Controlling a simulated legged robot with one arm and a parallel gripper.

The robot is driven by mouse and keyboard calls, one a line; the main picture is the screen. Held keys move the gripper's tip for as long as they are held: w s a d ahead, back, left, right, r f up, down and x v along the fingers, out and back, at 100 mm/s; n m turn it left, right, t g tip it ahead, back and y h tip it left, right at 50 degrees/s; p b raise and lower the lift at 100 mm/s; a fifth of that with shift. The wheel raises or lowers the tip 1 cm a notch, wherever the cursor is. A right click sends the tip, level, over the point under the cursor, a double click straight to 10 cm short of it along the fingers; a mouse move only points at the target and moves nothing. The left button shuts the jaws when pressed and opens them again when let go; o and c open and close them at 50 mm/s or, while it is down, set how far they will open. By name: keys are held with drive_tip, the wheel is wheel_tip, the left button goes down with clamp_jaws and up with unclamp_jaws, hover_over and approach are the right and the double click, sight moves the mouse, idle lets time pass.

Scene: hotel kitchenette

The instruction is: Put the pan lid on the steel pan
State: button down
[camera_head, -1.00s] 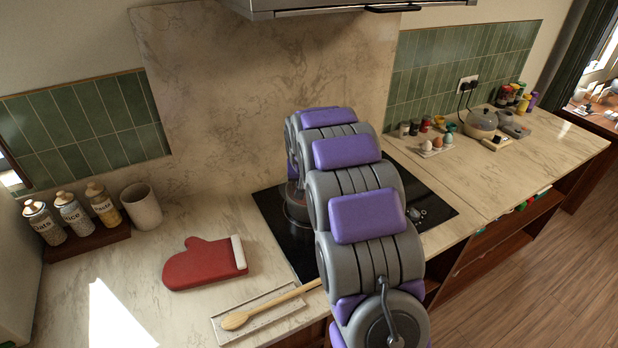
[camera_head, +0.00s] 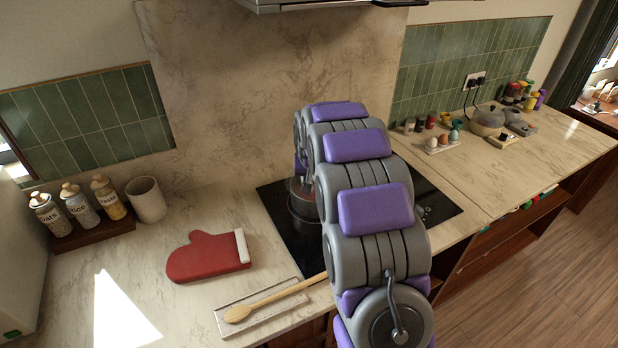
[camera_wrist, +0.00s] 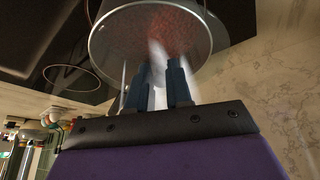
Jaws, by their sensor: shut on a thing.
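The steel pan (camera_head: 304,222) stands on the black hob in the head view, mostly hidden behind my arm. In the wrist view my gripper (camera_wrist: 158,78) is shut on the pan lid (camera_wrist: 115,38), a round, glassy disc with a steel rim and a reddish tint. The fingers point up at the lid's middle, and the part between them is blurred by a bright glare. My gripper is hidden by my arm in the head view. I cannot tell whether the lid touches the pan.
A red oven mitt (camera_head: 205,258) and a wooden spoon (camera_head: 270,298) on a rest lie left of the hob. Jars (camera_head: 78,205) and a cup (camera_head: 146,200) stand at the back left. An egg tray (camera_head: 442,144) and a kettle (camera_head: 486,121) stand on the right counter. A hood (camera_head: 320,4) hangs above.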

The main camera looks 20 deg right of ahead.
drive_tip(key=shift+d, duration=0.8)
drive_tip(key=shift+s+a+r, duration=0.1)
drive_tip(key=shift+a+r, duration=0.1)
drive_tip(key=shift+a, duration=1.45)
drive_tip(key=shift+d+f, duration=0.2)
drive_tip(key=shift+d, duration=1.15)
drive_tip(key=shift+a, duration=0.6)
drive_tip(key=shift+d+f+p, duration=0.1)
drive_tip(key=shift+d+p, duration=0.2)
drive_tip(key=shift+d, duration=0.45)
drive_tip(key=shift+f, duration=0.1)
drive_tip(key=shift+f, duration=0.1)
drive_tip(key=shift+d, duration=0.35)
